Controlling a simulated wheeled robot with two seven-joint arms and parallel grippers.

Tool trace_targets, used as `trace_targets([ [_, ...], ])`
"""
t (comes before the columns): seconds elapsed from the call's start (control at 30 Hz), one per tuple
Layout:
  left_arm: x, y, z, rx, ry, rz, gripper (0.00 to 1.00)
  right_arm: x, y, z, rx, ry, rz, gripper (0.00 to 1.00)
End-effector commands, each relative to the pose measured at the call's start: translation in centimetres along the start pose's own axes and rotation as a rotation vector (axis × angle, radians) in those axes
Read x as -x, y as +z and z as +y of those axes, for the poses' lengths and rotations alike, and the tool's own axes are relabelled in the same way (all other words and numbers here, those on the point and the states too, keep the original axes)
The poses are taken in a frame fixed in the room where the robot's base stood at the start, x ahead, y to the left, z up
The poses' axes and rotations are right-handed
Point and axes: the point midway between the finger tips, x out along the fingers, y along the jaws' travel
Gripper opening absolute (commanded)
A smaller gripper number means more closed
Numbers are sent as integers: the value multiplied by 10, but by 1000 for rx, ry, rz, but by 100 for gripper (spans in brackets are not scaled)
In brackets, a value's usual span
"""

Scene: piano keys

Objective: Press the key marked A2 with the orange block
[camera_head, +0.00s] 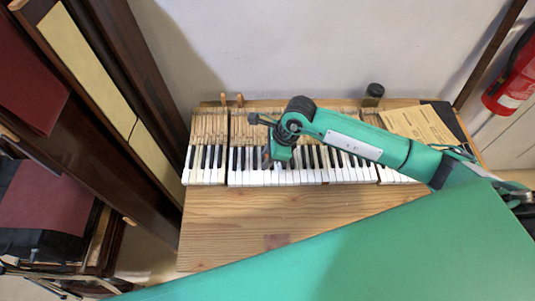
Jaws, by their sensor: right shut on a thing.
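The row of black and white piano keys (245,174) lies on the wooden table. Any marking such as A2 is too small to read. My right arm reaches in from the right over the keys, and its wrist bends down above the left-middle part of the row. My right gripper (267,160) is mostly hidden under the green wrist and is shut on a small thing. A small brownish-orange patch shows there, apparently the orange block; its shape is unclear. Whether it touches a key cannot be told. My left gripper is not in view.
The wooden table (215,225) is bare in front of the keys. Behind them stand a dark jar (373,92) and two small wooden pegs near the wall. A paper sheet (425,124) lies at the right. A dark wooden cabinet stands left; a fire extinguisher (515,75) hangs far right.

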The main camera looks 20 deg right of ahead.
Motion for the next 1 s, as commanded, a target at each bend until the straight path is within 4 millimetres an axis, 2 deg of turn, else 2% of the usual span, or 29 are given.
trace_targets([
  [0.63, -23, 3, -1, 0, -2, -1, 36, -49, -20, 0, -1, 1, 0, 8],
  [1.0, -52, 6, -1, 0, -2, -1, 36, -74, -31, 0, 0, -1, 1, 8],
])
